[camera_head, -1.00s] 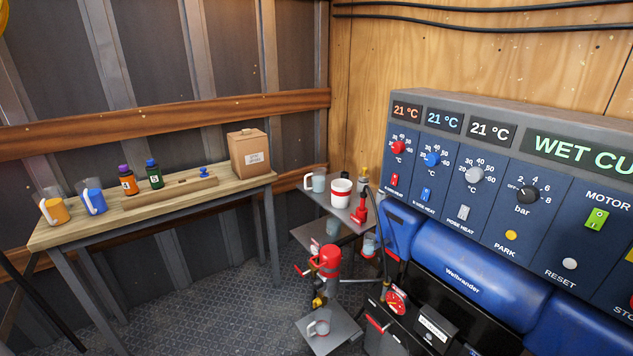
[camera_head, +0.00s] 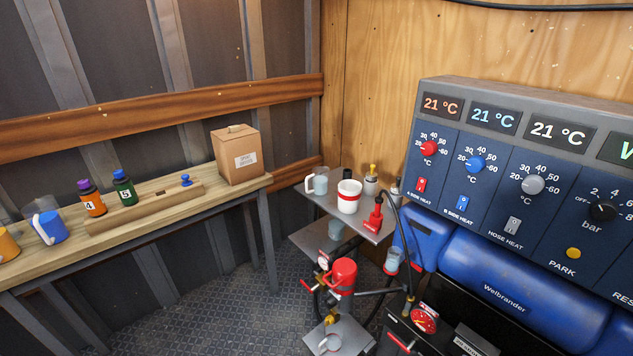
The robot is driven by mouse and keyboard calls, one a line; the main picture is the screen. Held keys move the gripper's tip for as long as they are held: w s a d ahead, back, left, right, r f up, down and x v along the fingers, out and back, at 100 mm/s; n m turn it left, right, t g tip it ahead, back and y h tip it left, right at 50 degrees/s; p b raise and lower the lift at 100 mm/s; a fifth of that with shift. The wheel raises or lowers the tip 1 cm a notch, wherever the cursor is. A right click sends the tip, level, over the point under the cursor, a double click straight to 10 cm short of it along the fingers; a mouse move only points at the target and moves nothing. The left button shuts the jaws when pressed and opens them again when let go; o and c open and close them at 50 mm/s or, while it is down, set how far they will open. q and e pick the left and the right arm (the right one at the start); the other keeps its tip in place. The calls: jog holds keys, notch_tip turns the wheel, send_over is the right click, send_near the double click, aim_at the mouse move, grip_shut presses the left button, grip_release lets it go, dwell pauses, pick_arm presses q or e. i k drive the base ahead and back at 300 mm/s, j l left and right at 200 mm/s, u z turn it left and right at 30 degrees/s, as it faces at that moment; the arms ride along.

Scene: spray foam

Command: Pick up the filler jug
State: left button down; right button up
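Several jugs with handles are in view, and I cannot tell which one is the filler jug. A pale grey jug with a white handle (camera_head: 319,184) stands on the upper shelf of the corner stand, left of a white cup with a red band (camera_head: 349,196). A blue jug with a white handle (camera_head: 48,227) stands on the wooden bench, and an orange jug (camera_head: 7,245) is cut off at the left edge. Neither of my grippers is in view.
The wooden bench (camera_head: 147,213) also holds an orange bottle (camera_head: 92,199), a green bottle (camera_head: 124,189) and a cardboard box (camera_head: 237,155). A blue control panel machine (camera_head: 540,190) fills the right. Hoses and a red cylinder (camera_head: 343,275) crowd the stand. The floor (camera_head: 225,310) between bench and stand is clear.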

aim_at(319, 175)
jog(key=i+j+z, duration=0.1)
jog(key=i+j, duration=0.35)
jog(key=i+j+z, duration=0.1)
jog(key=i+j, duration=0.35)
jog(key=j, duration=0.2)
